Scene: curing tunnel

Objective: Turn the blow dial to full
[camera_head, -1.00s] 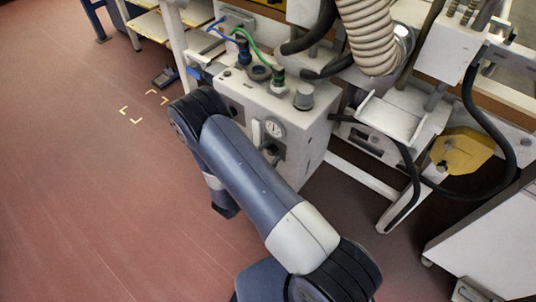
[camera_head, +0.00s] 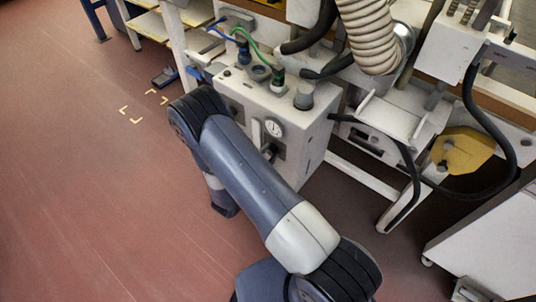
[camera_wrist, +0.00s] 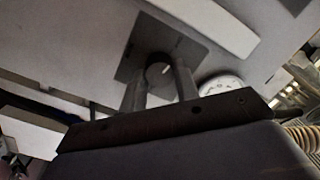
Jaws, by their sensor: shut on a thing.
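The blow dial (camera_wrist: 156,69) is a dark round knob with a short pale mark, on a dark square plate on a pale panel in the wrist view. My gripper (camera_wrist: 160,80) is shut on the dial, one finger on each side of it. In the head view the panel is the front of a white control box (camera_head: 312,140). There my arm covers most of the plate, and my fingertips are hidden. I cannot read the dial's scale or setting.
Blue and green cables and a grey knob (camera_head: 304,96) are on top of the box. A ribbed hose (camera_head: 372,38) hangs to the right. The red floor (camera_head: 90,190) on the left is clear.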

